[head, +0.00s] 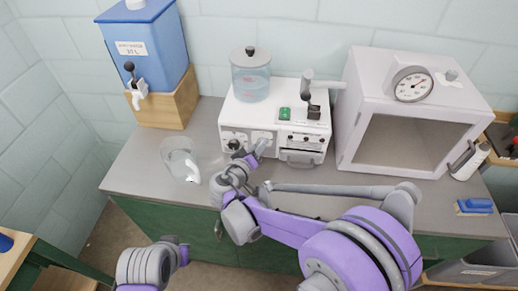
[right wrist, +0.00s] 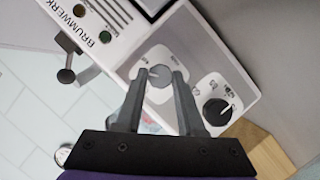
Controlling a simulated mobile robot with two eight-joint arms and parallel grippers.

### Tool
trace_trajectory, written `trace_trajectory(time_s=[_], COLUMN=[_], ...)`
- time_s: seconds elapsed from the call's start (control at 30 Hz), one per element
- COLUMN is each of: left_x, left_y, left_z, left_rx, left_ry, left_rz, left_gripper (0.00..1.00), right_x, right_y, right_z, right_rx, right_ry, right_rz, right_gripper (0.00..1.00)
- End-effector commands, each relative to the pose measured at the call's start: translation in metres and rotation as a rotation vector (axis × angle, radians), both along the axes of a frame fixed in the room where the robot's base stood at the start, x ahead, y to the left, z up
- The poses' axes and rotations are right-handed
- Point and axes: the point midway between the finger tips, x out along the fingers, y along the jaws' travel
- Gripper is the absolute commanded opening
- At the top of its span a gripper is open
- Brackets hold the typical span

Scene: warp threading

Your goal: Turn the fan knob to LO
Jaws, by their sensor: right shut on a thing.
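A white machine (head: 236,112) with knobs on its front panel stands on the counter. My right gripper (head: 262,147) reaches its front left part in the head view. In the right wrist view, my right gripper (right wrist: 160,74) has its two dark fingers on either side of a grey round knob (right wrist: 159,79) and is shut on it. A light pointer mark shows on this knob; the small labels around it cannot be read. A black knob (right wrist: 217,112) with a white pointer sits beside it, and also shows in the head view (head: 233,144). My left gripper is not in view.
A clear jug (head: 178,156) stands left of the machine, and a blue water tank (head: 150,45) on a wooden stand behind it. A white box with a gauge (head: 412,84) stands to the right. A blue brush (head: 474,207) lies at the counter's right.

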Motion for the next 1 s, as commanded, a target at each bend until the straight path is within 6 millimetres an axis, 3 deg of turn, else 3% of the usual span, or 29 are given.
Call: trace_trajectory(time_s=[1.0], left_x=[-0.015], left_y=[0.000], left_z=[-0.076], left_rx=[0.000], left_ry=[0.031], left_rz=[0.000], left_gripper=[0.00], right_x=[0.000], right_y=[0.003], right_z=[-0.009], right_rx=[-0.887], right_ry=[0.170], right_rz=[0.000], right_gripper=[0.00])
